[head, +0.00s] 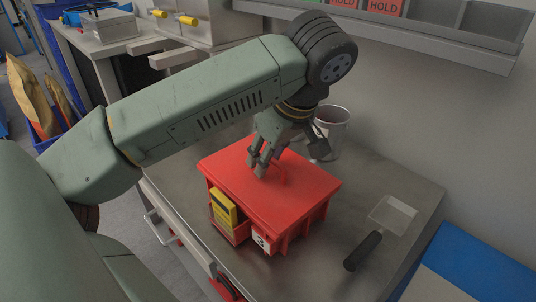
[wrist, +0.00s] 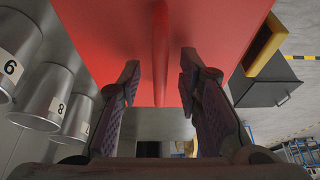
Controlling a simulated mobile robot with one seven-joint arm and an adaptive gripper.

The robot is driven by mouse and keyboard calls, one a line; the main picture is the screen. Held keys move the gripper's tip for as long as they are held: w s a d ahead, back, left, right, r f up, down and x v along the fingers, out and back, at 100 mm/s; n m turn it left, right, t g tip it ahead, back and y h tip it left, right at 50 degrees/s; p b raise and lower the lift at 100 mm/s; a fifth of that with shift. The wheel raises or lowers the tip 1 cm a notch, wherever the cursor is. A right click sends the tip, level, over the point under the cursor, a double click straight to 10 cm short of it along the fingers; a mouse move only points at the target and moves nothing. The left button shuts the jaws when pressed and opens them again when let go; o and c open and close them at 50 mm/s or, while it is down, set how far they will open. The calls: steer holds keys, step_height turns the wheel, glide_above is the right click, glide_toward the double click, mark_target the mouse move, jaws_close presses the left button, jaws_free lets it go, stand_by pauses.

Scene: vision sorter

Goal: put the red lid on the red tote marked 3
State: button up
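The red lid (head: 240,178) lies flat over the top of the red tote marked 3 (head: 290,236); its white label (head: 261,243) shows at the front corner. I cannot tell whether the lid's edges are fully seated. My gripper (head: 260,168) is down at the lid's raised handle (head: 281,172). In the wrist view the lid (wrist: 215,35) fills the upper middle, and its handle (wrist: 160,50) runs between my fingers (wrist: 160,72). The fingers stand apart, with a gap visible on each side of the handle.
A yellow box (head: 223,208) stands in a red bin part at the tote's left side. A metal can (head: 331,128) stands behind; numbered cans (wrist: 58,95) show in the wrist view. A black-handled scraper (head: 363,250) lies right on the steel bench (head: 400,185).

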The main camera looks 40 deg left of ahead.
steer(key=v, duration=0.7)
steer(key=shift+d+r, duration=0.15)
steer(key=shift+r, duration=0.1)
steer(key=shift+s, duration=0.1)
